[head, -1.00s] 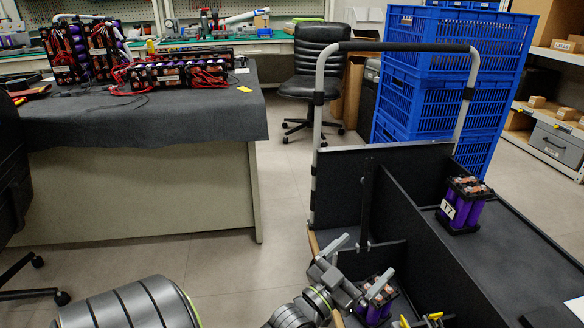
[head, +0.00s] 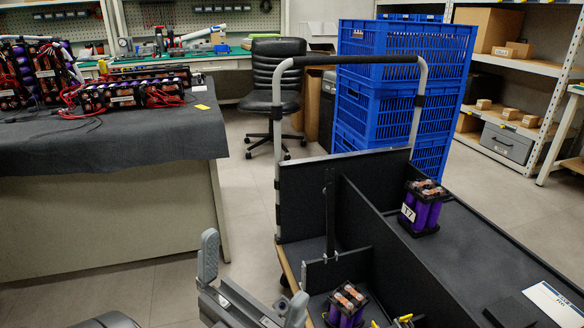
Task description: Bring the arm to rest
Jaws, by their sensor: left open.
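My left gripper (head: 252,284) is in the lower middle of the head view, large and close to the camera. Its two grey fingers are wide apart with nothing between them. It is to the left of the cart (head: 300,195), apart from the purple-celled battery pack (head: 346,306) in the cart's near left compartment. That pack's lower part is cut off by the picture edge. My right gripper is not in view.
A second purple pack (head: 421,208) with a white label stands on the cart's right side. Dark dividers and a tall handle (head: 350,59) rise from the cart. Blue crates (head: 402,100) stand behind it. A cloth-covered table (head: 150,134) with wired packs is at left; floor lies between.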

